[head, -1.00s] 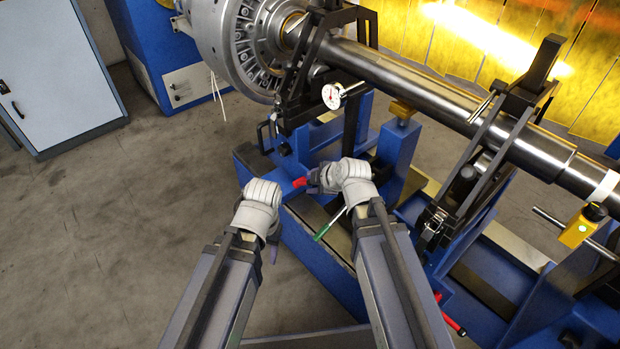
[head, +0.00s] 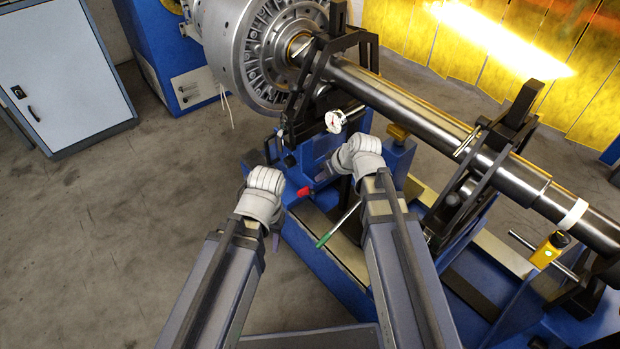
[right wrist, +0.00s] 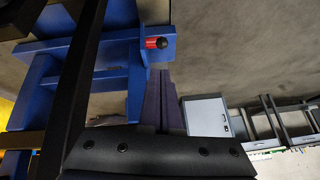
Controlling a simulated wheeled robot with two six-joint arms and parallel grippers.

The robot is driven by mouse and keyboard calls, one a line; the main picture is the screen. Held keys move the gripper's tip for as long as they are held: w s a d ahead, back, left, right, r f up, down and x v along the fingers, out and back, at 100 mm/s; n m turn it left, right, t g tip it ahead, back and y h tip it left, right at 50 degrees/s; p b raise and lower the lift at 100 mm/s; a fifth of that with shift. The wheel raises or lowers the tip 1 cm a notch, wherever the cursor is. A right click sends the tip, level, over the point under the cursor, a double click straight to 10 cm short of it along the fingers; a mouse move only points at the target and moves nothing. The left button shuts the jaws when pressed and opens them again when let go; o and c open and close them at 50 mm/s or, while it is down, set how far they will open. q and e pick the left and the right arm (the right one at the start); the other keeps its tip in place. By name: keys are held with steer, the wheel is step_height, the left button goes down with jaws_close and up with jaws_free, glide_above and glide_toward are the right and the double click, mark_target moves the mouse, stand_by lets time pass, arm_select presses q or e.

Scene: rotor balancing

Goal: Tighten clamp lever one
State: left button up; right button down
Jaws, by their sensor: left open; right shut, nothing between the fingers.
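A lever with a red handle (head: 304,191) sits at the near corner of the blue machine base; I cannot tell whether it is clamp lever one. A red handle with a black end (right wrist: 157,43) also shows in the right wrist view, just beyond the fingertips. My right gripper (head: 321,179) is shut and empty, close to the red handle; its fingers (right wrist: 165,73) point toward it, and contact is unclear. My left gripper (head: 275,240) is open and empty, pointing down left of the base; its fingers are mostly hidden by its wrist.
A green-handled lever (head: 323,241) lies beside my right forearm. The steel shaft (head: 420,112) and rotor (head: 270,50) rest on black supports above the base. A dial gauge (head: 335,120) hangs near the rotor. A grey cabinet (head: 65,85) stands left; the floor between is free.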

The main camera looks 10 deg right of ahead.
steer(key=shift+f, duration=0.1)
steer(key=b+x, duration=0.8)
steer(key=x, duration=0.2)
steer(key=shift+b, duration=0.3)
